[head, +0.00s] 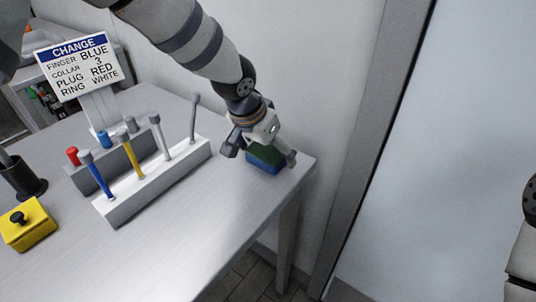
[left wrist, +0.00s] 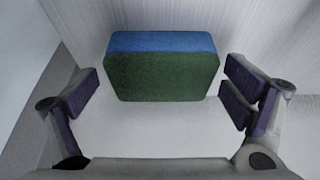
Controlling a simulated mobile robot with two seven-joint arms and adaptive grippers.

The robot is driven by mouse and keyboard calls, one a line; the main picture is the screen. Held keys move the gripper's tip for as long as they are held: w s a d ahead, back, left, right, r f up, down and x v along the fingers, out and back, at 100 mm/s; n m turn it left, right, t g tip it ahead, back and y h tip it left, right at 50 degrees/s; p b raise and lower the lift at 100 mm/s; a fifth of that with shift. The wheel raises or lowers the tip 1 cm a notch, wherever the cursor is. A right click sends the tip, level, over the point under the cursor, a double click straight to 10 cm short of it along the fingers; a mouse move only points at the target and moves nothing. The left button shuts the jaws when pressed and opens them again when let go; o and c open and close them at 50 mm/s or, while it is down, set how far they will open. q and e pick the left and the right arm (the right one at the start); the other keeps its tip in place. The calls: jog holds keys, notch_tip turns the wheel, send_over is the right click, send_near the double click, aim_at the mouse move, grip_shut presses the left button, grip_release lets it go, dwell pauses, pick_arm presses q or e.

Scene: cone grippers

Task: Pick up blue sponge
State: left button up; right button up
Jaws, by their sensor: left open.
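The blue sponge (head: 262,165) lies on the table near its right corner, with a dark green layer on one face. In the left wrist view the sponge (left wrist: 161,70) shows a blue strip and a larger green face, between and ahead of the fingers. My left gripper (head: 262,154) is over the sponge in the head view, its fingers spread to either side. In the left wrist view the left gripper (left wrist: 165,98) is open with nothing held. Whether a finger touches the sponge cannot be told. My right gripper is not in view.
A grey rack (head: 150,187) with several coloured handles stands left of the sponge. A sign (head: 78,66), a black cup (head: 22,178) and a yellow box (head: 28,226) are further left. A wall is close behind the table's edge. The front of the table (head: 190,240) is clear.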

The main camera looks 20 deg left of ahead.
aim_at(272, 146)
pick_arm(q)
jog(key=c, duration=0.8)
jog(key=shift+w+r, duration=0.1)
jog(key=shift+r, duration=0.2)
notch_tip(272, 146, up, 3)
jog(key=shift+r, duration=0.2)
jog(key=s+d+r+p, duration=0.1)
jog(key=s+d+r, duration=0.1)
jog(key=s+r, duration=0.7)
jog(key=shift+s+d+p, duration=0.2)
jog(key=shift+s+p, duration=0.1)
jog(key=shift+s, duration=2.15)
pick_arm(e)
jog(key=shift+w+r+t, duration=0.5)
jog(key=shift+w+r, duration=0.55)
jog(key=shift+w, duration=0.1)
